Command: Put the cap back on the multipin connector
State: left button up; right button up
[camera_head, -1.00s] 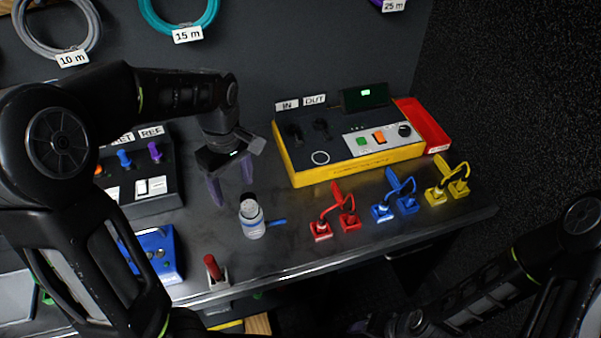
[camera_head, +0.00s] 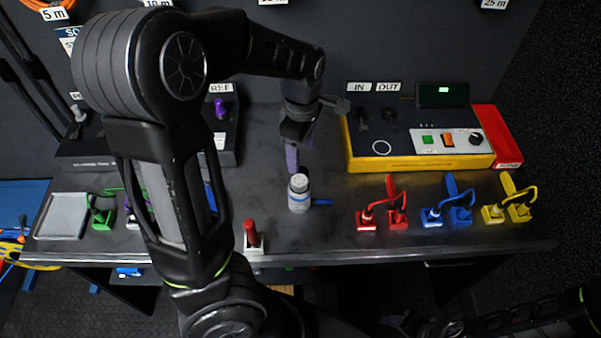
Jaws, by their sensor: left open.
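My left gripper (camera_head: 299,152) points down just behind the cylinder. It is open, with nothing seen between its fingers, and one finger partly hides the other. My right arm shows only at the lower right edge; its gripper is not in view.
A yellow-edged IN/OUT box (camera_head: 420,163) stands behind right, beside a red tray (camera_head: 497,140). Red (camera_head: 381,213), blue (camera_head: 446,208) and yellow (camera_head: 507,208) cabled plugs line the right front. A red-handled switch (camera_head: 251,236) stands near the front edge.

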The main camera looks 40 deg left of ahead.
aim_at(301, 172)
pick_arm(q)
jog(key=shift+f, duration=0.7)
jog(key=shift+s+a+f+b, duration=0.1)
jog(key=shift+f+b, duration=0.2)
jog(key=shift+f, duration=2.35)
jog(key=shift+c, duration=0.4)
jog(key=c, duration=1.3)
jog(key=shift+r, duration=0.1)
notch_tip(301, 172, up, 10)
jog(key=shift+f+p, duration=0.1)
jog(key=shift+p, duration=0.6)
jog(key=shift+c, duration=0.2)
